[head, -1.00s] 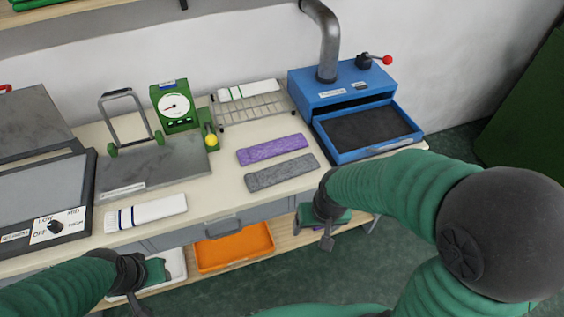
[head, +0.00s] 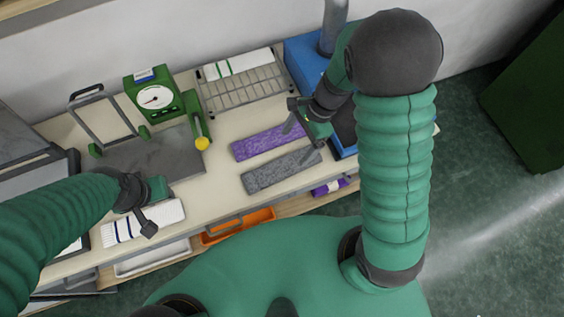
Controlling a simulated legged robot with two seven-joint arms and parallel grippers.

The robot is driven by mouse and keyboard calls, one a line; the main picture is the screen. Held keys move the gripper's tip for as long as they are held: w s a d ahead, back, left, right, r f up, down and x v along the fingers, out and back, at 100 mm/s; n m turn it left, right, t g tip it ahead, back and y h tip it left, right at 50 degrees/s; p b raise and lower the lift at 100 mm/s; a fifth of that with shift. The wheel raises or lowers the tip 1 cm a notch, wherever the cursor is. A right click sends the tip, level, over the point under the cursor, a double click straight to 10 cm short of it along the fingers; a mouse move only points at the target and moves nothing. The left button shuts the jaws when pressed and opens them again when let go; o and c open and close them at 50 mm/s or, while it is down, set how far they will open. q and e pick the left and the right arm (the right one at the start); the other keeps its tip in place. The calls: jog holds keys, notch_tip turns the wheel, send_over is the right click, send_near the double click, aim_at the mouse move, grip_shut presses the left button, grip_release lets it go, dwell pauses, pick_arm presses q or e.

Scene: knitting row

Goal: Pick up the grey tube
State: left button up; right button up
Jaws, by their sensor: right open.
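The grey tube (head: 278,172) lies flat on the cream bench top, just in front of the purple tube (head: 266,142) and roughly parallel to it. My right gripper (head: 303,138) is open, with its fingers pointing down above the right ends of the purple and grey tubes. Nothing shows between its fingers. One finger overlaps the grey tube's right end in the view; I cannot tell whether it touches. My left gripper (head: 146,211) is over the white striped tube (head: 165,218) at the bench's front left and partly hides it; its jaw opening is unclear.
A wire rack (head: 246,93) with a white green-striped tube (head: 240,63) stands behind. A green dial gauge (head: 155,97) and a grey plate press (head: 150,158) stand left. The blue machine (head: 302,55) is partly hidden by my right arm. An orange tray (head: 243,222) sits below the bench.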

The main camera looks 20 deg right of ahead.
send_near(283, 167)
jog(key=shift+a+f, duration=0.65)
jog(key=shift+w+a+f, duration=0.1)
jog(key=shift+w+f, duration=0.15)
jog(key=shift+f, duration=0.3)
jog(key=shift+w+a+f, duration=0.1)
jog(key=shift+w+f, duration=0.15)
jog(key=shift+f, duration=0.35)
jog(key=f, duration=0.1)
jog(key=s+f, duration=0.1)
jog(key=a+f, duration=0.1)
jog(key=shift+s+f+b, duration=0.15)
jog(key=shift+f+b, duration=0.15)
jog(key=shift+f, duration=0.05)
jog(key=shift+a+f, duration=0.15)
jog(key=shift+f, duration=0.15)
jog(key=shift+a+f, duration=0.1)
jog(key=shift+a, duration=0.2)
jog(key=c, duration=1.3)
jog(key=shift+c, duration=0.5)
pick_arm(q)
jog(key=shift+w+f, duration=0.25)
jog(key=shift+f, duration=0.25)
